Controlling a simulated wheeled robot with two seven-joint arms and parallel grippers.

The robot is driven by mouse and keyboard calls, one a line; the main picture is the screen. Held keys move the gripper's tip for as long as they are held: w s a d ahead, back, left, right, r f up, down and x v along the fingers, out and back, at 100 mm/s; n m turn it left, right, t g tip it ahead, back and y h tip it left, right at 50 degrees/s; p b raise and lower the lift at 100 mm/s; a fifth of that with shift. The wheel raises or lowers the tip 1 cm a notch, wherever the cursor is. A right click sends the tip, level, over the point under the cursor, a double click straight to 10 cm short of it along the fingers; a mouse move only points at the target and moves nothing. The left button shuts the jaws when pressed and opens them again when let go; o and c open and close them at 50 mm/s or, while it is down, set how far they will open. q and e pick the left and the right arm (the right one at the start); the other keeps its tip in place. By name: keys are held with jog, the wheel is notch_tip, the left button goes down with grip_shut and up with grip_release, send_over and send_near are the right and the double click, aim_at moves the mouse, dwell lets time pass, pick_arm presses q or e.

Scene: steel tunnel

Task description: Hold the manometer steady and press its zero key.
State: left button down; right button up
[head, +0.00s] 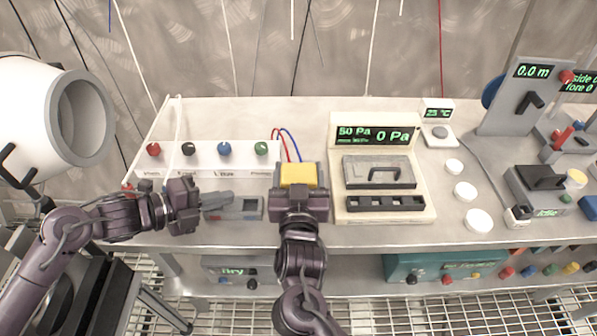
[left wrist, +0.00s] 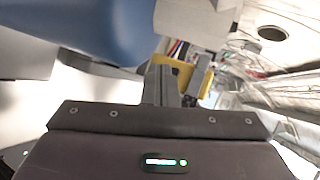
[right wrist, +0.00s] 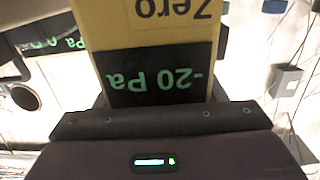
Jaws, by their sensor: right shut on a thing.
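The yellow manometer (head: 299,174) is held upright above the bench in my right gripper (head: 299,190), which is shut on it. In the right wrist view the manometer (right wrist: 150,25) shows "Zero" lettering and a dark display reading -20 Pa, upside down in that picture. The zero key itself cannot be made out. In the left wrist view the manometer (left wrist: 200,75) shows beyond the fingertips of my left gripper (left wrist: 178,80).
A white panel (head: 205,158) with coloured knobs stands behind my left gripper. A grey device (head: 240,208) lies under its fingers. Red and blue hoses (head: 287,143) rise behind the manometer. A cream instrument (head: 427,205) stands right of it, its display reading 0 Pa.

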aim_at(261, 207)
pick_arm(q)
jog(key=m, duration=0.1)
jog(key=m+y, duration=0.1)
jog(key=w+m, duration=0.1)
jog(key=shift+a+f+t+y, duration=0.3)
jog(key=shift+f+t, duration=0.05)
jog(key=shift+t, duration=0.05)
jog(key=shift+d, duration=4.3)
jog(key=shift+d, duration=0.1)
jog(key=shift+d, duration=0.35)
jog(key=shift+a, duration=0.45)
